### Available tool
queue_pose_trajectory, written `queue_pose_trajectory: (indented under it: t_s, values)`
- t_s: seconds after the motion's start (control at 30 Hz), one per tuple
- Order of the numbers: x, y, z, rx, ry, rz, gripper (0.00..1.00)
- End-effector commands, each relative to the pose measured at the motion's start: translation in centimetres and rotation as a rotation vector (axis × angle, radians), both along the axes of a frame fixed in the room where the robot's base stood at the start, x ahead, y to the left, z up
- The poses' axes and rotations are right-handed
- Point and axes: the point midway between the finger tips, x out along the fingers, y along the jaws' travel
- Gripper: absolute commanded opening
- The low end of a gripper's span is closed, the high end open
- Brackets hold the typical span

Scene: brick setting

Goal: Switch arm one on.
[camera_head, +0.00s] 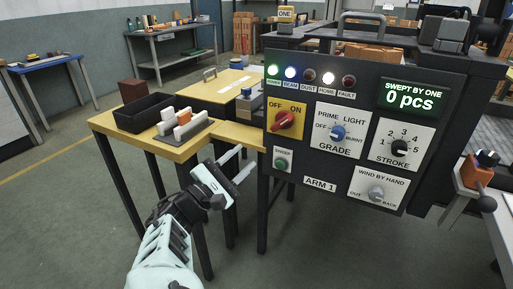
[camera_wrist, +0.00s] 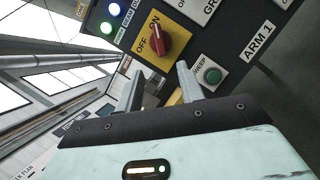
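The ARM 1 panel (camera_head: 338,140) faces me at the right. Its red rotary switch (camera_head: 285,119) sits on a yellow OFF/ON plate (camera_head: 274,107) at the panel's left. The switch's grip slants toward the upper right, to the ON side. The red switch also shows in the wrist view (camera_wrist: 153,40), its end by the ON label. My gripper (camera_head: 238,163) is open and empty, left of and below the switch, apart from the panel. In the wrist view its two spread fingers (camera_wrist: 158,82) point toward the panel, with the green SWEEP button (camera_wrist: 212,75) beside the right finger.
Grade, stroke and wind-by-hand knobs (camera_head: 376,193) share the panel. Green, blue-white and HOME lamps (camera_head: 328,78) are lit; the display (camera_head: 409,97) reads 0 pcs. A yellow-topped table (camera_head: 110,124) with a black tray (camera_head: 145,112) stands left. Floor before the panel is clear.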

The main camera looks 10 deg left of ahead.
Motion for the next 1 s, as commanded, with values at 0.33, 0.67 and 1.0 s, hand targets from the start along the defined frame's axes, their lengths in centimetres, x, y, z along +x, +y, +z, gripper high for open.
queue_pose_trajectory:
  t_s: [0.33,0.67,1.0]
  values:
    - [-2.6,1.9,-0.9,-0.001,0.0,0.0,0.38]
    - [-2.6,1.8,-0.9,0.002,0.002,-0.004,0.38]
    - [0.9,-12.0,-1.5,0.345,0.364,-0.342,0.38]
